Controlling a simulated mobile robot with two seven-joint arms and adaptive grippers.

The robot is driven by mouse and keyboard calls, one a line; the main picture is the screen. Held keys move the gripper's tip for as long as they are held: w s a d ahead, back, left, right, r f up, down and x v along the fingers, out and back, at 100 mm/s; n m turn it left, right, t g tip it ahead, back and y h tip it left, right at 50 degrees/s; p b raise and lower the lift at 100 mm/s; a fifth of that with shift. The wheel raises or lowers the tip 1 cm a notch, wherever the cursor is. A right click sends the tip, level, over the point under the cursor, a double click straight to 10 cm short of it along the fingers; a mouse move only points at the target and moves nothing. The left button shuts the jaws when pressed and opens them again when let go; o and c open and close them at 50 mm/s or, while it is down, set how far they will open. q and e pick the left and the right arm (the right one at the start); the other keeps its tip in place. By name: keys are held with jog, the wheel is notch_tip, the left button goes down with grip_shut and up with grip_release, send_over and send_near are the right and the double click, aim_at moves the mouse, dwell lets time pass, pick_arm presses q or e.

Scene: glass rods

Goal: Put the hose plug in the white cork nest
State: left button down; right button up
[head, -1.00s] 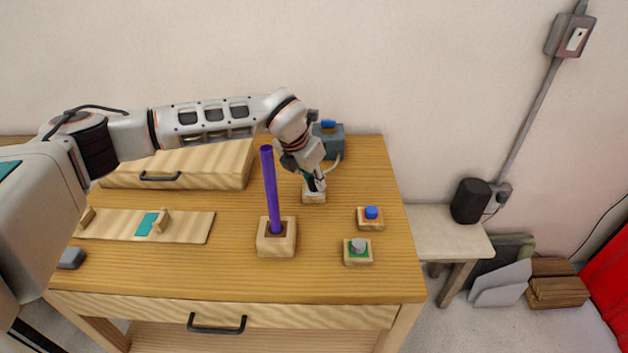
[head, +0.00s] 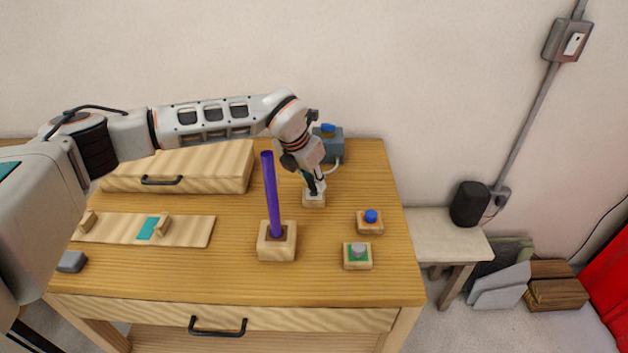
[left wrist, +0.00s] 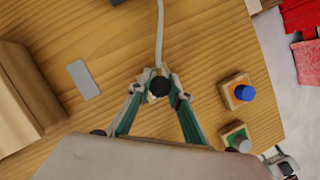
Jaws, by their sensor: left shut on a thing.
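My left gripper (head: 317,190) is shut on the hose plug, low over a small wooden block at the back right of the table. The plug shows in the left wrist view as a dark round top (left wrist: 159,87) between the fingertips, with a pale hose running up from it. The block, the white cork nest (head: 314,201), is right under the fingertips and mostly covered by them in the left wrist view. I cannot tell whether the plug is in the nest or just above it.
A purple rod (head: 271,195) stands upright in a wooden block (head: 277,252) left of the nest. Blocks with a blue cork (head: 371,216) and a grey cork (head: 358,249) are to the right. A blue-grey box (head: 329,146) stands behind; a wooden case (head: 190,168) lies left.

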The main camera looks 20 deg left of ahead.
aim_at(312, 180)
pick_arm(q)
jog(key=shift+f+b, duration=0.45)
jog(key=shift+f, duration=0.35)
dwell(0.4)
jog(key=c, duration=2.1)
grip_release()
jog(key=shift+c, duration=0.2)
jog(key=shift+p+v, duration=1.1)
jog(key=shift+v, duration=0.4)
jog(key=shift+p+v, duration=0.9)
jog(key=shift+v, duration=0.5)
jog(key=shift+p+v, duration=0.65)
jog(key=shift+v, duration=0.55)
jog(key=shift+p+v, duration=0.3)
jog(key=shift+v, duration=1.1)
jog(key=shift+d, duration=0.15)
